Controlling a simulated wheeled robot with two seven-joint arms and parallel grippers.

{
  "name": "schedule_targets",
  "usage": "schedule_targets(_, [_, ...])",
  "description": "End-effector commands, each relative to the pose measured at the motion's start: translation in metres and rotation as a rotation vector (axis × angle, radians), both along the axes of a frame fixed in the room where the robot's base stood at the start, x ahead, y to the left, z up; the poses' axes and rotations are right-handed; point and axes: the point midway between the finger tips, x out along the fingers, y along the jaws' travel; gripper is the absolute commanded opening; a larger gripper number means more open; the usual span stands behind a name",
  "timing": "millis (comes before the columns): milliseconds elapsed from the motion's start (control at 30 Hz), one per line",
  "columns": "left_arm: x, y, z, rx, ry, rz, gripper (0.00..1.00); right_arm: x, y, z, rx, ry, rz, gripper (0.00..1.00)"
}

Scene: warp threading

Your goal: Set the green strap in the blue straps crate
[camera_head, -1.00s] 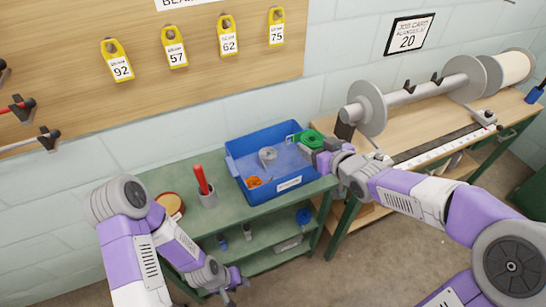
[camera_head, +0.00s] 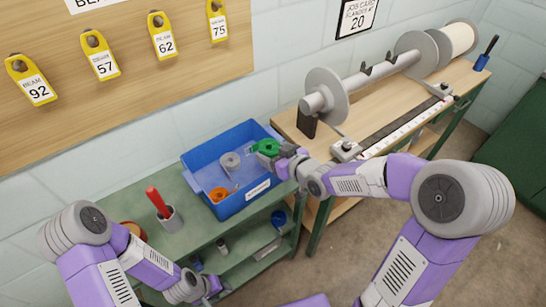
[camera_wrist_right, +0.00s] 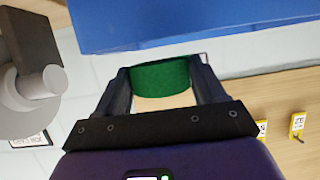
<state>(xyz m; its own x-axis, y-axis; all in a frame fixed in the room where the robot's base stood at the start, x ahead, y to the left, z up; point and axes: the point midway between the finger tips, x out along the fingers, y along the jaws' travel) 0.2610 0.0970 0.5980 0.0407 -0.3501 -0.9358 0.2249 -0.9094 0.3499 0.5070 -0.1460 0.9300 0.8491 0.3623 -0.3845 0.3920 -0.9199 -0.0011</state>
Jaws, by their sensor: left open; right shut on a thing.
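The green strap (camera_head: 266,147) is a rolled coil. My right gripper (camera_head: 279,152) is shut on it and holds it at the right side of the blue straps crate (camera_head: 245,212), near the crate's rim. In the right wrist view the green strap (camera_wrist_right: 161,78) sits between the two fingers of the right gripper (camera_wrist_right: 162,82), with the blue crate (camera_wrist_right: 180,25) beyond. Its exact height over the rim I cannot tell. My left gripper (camera_head: 212,288) is open and low, in front of the green bench (camera_head: 190,234), away from the crate.
A grey coil (camera_head: 230,162) and an orange coil (camera_head: 218,194) lie in the crate. A red-handled tool stands in a grey cup (camera_head: 170,219) to its left. The wooden bench with a large spool (camera_head: 325,95) stands to the right.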

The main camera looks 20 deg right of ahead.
Motion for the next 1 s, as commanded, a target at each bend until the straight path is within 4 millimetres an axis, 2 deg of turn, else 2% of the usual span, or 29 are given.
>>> schedule_targets(33, [0.000,0.000,-0.003,0.000,0.000,0.000,0.43,0.000,0.000,-0.005,0.001,-0.001,0.000,0.32])
schedule_targets(267, [0.000,0.000,-0.001,0.000,0.000,0.000,0.43,0.000,0.000,-0.003,0.000,-0.003,-0.001,0.32])
schedule_targets(800, [0.000,0.000,-0.015,0.000,0.000,0.000,0.43,0.000,0.000,-0.015,0.000,-0.003,-0.001,0.32])
schedule_targets(833, [0.000,0.000,-0.015,0.000,0.000,0.000,0.43,0.000,0.000,-0.015,0.000,-0.002,-0.001,0.71])
schedule_targets(1000, [0.000,0.000,-0.015,0.000,0.000,0.000,0.43,0.000,0.000,-0.015,0.000,-0.002,-0.001,0.95])
